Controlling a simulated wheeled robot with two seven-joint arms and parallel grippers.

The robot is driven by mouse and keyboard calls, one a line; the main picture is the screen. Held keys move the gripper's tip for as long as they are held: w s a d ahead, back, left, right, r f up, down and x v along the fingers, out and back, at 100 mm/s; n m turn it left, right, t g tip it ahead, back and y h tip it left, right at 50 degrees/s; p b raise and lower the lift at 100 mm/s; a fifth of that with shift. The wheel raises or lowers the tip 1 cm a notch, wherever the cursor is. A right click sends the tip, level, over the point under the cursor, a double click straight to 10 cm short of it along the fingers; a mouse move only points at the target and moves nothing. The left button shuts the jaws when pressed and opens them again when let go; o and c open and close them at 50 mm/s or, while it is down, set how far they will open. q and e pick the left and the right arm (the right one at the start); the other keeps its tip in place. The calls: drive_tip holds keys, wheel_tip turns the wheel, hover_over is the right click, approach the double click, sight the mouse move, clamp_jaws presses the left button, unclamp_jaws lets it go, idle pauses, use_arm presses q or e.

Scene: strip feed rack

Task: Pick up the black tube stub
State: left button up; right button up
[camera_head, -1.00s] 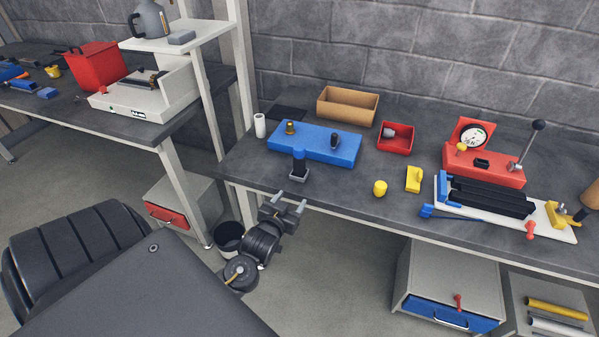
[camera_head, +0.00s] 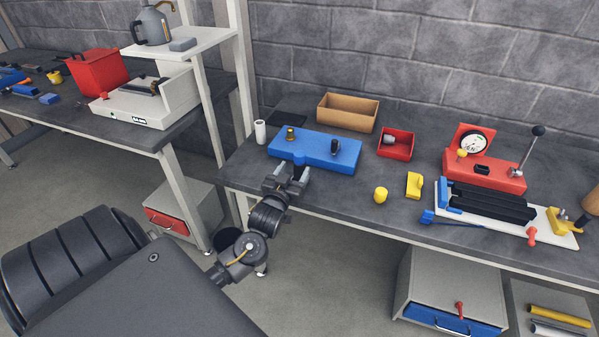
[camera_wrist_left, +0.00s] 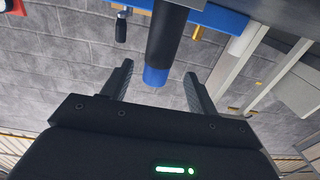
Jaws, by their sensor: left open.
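The black tube stub (camera_wrist_left: 172,38) has a blue end and shows in the left wrist view, reaching between my two fingers. In the head view it is mostly hidden by my left gripper (camera_head: 291,173), at the front edge of the bench. In the left wrist view my left gripper (camera_wrist_left: 158,72) is open, one finger on each side of the stub's blue end. Gaps show on both sides, and I cannot see contact. My right gripper is not in view.
A blue fixture block (camera_head: 316,151) with a brass peg and a black knob lies just behind my left gripper. A yellow cylinder (camera_head: 380,195), yellow block (camera_head: 414,185) and red bin (camera_head: 396,144) are to the right. A cardboard-coloured box (camera_head: 347,111) stands behind.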

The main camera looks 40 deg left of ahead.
sight(297, 166)
use_arm(q)
drive_tip(key=x, duration=0.2)
drive_tip(key=p+x, duration=0.1)
drive_tip(key=x, duration=0.2)
drive_tip(key=shift+w+d+f, duration=0.1)
drive_tip(key=shift+f, duration=0.1)
drive_tip(key=shift+c, duration=0.2)
clamp_jaws()
